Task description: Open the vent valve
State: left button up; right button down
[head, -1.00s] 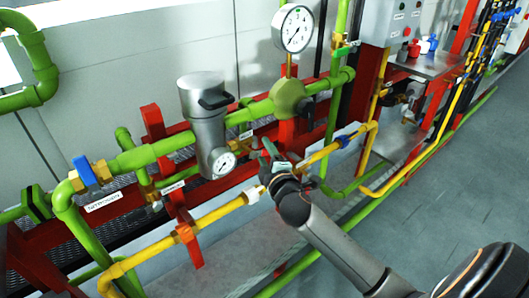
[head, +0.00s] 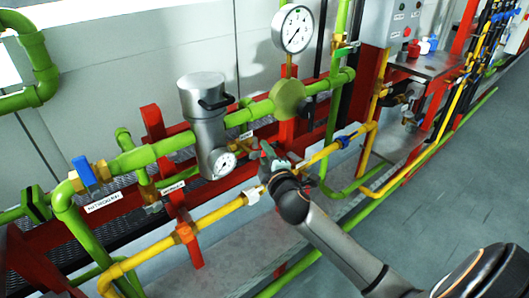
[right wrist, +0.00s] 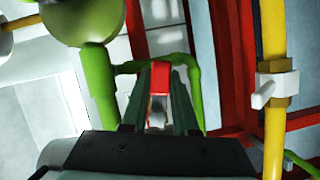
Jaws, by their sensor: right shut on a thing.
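My right gripper (head: 268,156) reaches in from the lower right in the head view, in front of the pipes. In the right wrist view its two dark green fingers (right wrist: 159,98) are shut on a small red handle (right wrist: 159,78). I take this handle to be the vent valve's; its label is not readable here. A bit of red (head: 264,149) shows at the fingertips in the head view. The valve body is mostly hidden behind the gripper, so I cannot tell how far it is turned. My left gripper is not in view.
A yellow pipe (head: 216,214) with a white-handled valve (head: 252,195) runs close below the gripper. A metal filter housing (head: 204,110) and a green pipe (head: 152,155) stand at left, with a blue-handled valve (head: 84,171). A round gauge (head: 293,29) is above. The grey floor (head: 450,190) is clear.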

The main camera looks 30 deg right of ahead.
jog(key=shift+r+n+t, duration=0.2)
jog(key=shift+n+t, duration=0.1)
jog(key=shift+n, duration=0.3)
jog(key=shift+r+n+t+h, duration=0.3)
jog(key=shift+n, duration=0.5)
jog(key=c, duration=0.7)
grip_release()
jog(key=v, duration=1.2)
jog(key=shift+s+b, duration=0.25)
jog(key=shift+b, duration=0.05)
